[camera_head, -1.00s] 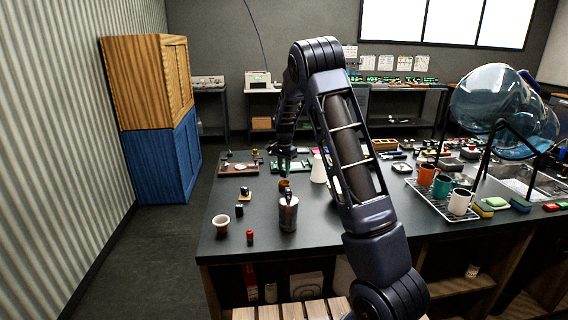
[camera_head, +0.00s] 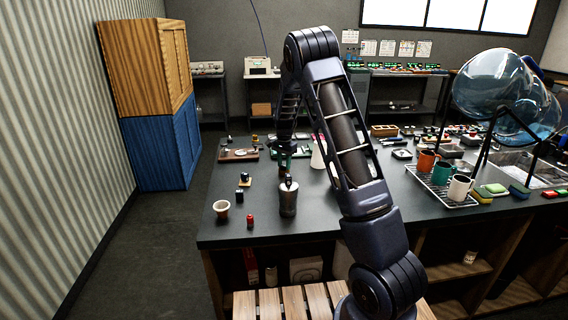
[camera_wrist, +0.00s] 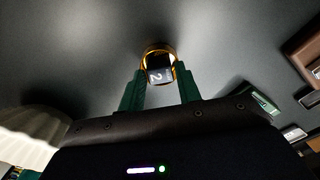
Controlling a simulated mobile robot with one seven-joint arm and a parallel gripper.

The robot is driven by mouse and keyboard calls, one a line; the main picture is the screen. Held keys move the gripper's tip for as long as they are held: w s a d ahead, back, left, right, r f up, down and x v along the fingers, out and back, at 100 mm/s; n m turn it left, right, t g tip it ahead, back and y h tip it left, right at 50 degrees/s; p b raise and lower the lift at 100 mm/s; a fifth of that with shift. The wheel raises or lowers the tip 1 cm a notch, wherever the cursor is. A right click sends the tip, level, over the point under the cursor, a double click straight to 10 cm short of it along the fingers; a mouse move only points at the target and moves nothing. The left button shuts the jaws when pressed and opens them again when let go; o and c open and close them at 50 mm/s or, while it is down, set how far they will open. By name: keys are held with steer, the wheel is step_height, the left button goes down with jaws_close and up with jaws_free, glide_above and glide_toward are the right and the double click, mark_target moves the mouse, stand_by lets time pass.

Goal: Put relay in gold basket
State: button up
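The gold basket (camera_wrist: 160,47) shows as a gold ring around the relay's far and right sides. I cannot tell whether the relay rests in the basket or is above it, or whether the fingers touch it. In the head view my gripper (camera_head: 284,161) points down, low over the dark counter, just behind a metal canister (camera_head: 288,198). The relay is not clear in that view.
A white cup (camera_head: 221,209), a red bottle (camera_head: 250,221) and small dark blocks (camera_head: 240,195) stand left of the canister. A white cone (camera_head: 318,157) is close to my gripper's right. A rack of mugs (camera_head: 442,190) stands further right.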

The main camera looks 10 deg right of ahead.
mark_target(284, 165)
steer(key=o, duration=0.3)
stand_by(0.4)
steer(key=shift+r, duration=3.45)
